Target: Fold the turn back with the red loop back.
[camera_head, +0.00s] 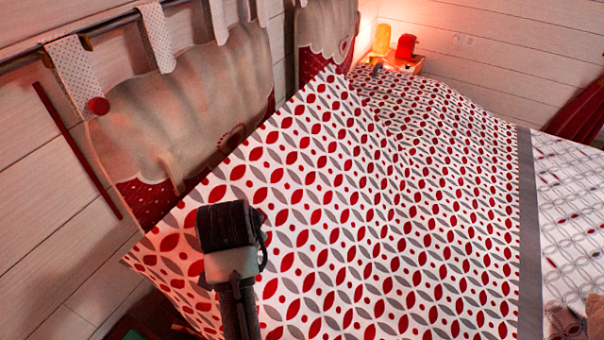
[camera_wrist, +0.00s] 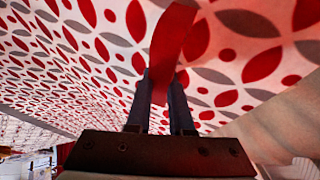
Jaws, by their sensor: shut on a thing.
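The turn back (camera_head: 330,200) is a white cloth with red and grey leaf shapes. In the head view it is raised in a broad slanted sheet, its edge running along the headboard cushions. In the wrist view its patterned face (camera_wrist: 240,55) hangs just beyond my gripper (camera_wrist: 160,95). The red loop (camera_wrist: 173,45) is a flat red strap running down from the cloth between my fingers. My gripper is shut on it. In the head view my arm shows low left against the cloth, and the fingers and loop are hidden.
Two padded headboard cushions (camera_head: 195,100) hang from a rail by the wall at left. A bedside table (camera_head: 400,62) with a lit lamp (camera_head: 381,39) and a red object (camera_head: 406,46) stands at the back. A grey band (camera_head: 529,230) borders the patterned cloth at right.

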